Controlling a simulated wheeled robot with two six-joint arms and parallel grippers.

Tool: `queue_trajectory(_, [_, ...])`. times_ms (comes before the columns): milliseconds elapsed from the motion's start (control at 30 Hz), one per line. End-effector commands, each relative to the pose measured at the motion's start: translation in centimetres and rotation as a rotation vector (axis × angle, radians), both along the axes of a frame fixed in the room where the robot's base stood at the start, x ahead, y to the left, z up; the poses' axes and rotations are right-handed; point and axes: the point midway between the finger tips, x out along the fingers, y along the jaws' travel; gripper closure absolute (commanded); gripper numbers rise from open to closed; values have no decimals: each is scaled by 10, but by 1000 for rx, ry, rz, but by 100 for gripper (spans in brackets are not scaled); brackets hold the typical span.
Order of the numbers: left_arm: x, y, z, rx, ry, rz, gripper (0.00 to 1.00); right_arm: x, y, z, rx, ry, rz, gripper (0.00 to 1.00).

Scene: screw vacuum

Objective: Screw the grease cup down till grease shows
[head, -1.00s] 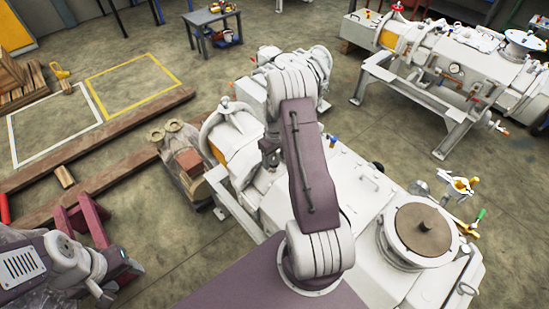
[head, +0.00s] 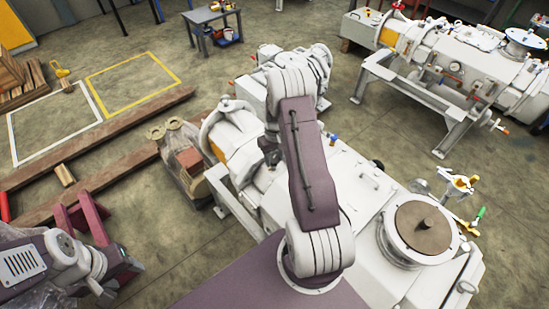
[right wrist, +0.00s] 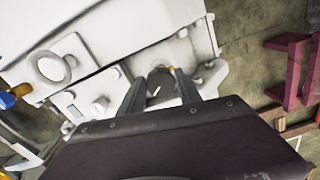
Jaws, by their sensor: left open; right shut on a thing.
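The grease cup (right wrist: 160,82) shows in the right wrist view as a dark grey round cap with a pale line on its top. It sits on the white pump. The two dark fingers of my right gripper (right wrist: 158,88) are shut on it, one on each side. In the head view my right gripper (head: 270,152) is a small dark shape beside the pump, partly behind my arm, and the cup is not distinct there. No grease can be made out. My left gripper (head: 118,280) is open and empty at the lower left, away from the pump.
The white pump (head: 350,185) fills the middle, with a round brown-topped port (head: 423,229) at right. A dark red frame (head: 98,222) stands at lower left. Timber beams (head: 100,122) lie on the left floor. A second white machine (head: 450,65) stands at back right.

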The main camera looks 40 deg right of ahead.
Motion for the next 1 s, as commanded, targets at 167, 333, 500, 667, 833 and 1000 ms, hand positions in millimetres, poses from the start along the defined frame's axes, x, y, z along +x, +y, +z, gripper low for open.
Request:
queue_trajectory(167, [0, 0, -3, 0, 0, 0, 50, 1, 0, 0, -1, -3, -148, 100])
queue_trajectory(333, [0, 0, -5, 0, 0, 0, 50, 2, 1, 1, -2, -4, -310, 100])
queue_trajectory(500, [0, 0, -7, 0, 0, 0, 50, 2, 2, 1, -2, -4, -471, 100])
queue_trajectory(667, [0, 0, -9, 0, 0, 0, 50, 2, 2, 1, -2, -4, -623, 100])
queue_trajectory(833, [0, 0, -10, 0, 0, 0, 50, 3, 3, 1, -1, -4, -784, 100])
queue_trajectory(1000, [0, 0, -12, 0, 0, 0, 50, 4, 4, 1, -1, -4, -946, 100])
